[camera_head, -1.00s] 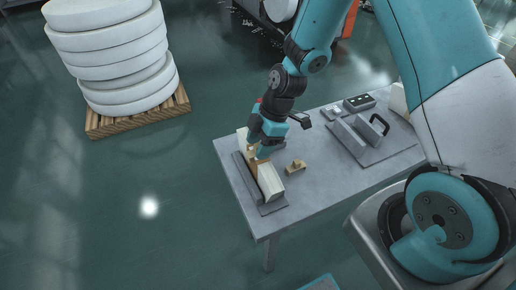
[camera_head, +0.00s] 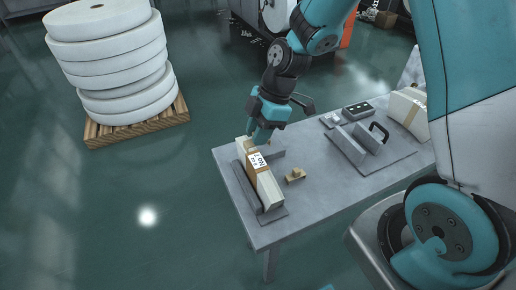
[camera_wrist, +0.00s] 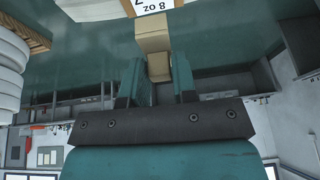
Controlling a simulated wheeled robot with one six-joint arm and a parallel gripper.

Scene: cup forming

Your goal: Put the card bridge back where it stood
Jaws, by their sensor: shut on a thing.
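My gripper (camera_head: 256,142) is low over the far end of the tray (camera_head: 239,186) on the left of the table. Its two fingers (camera_wrist: 158,82) are shut on a tan, block-like piece, which looks like the card bridge (camera_wrist: 154,36). In the head view the gripper mostly hides this piece. A pale pack with a brown band (camera_head: 262,177) lies lengthwise in the tray, right by the fingertips. A white label marked "8 oz" shows on the band. I cannot tell whether the held piece touches the pack.
A small tan knobbed block (camera_head: 295,175) stands right of the tray. A grey fixture with a black handle (camera_head: 379,132), a small dark box (camera_head: 359,109) and another pale banded pack (camera_head: 408,112) are on the table's right. White discs (camera_head: 112,62) are stacked on a pallet.

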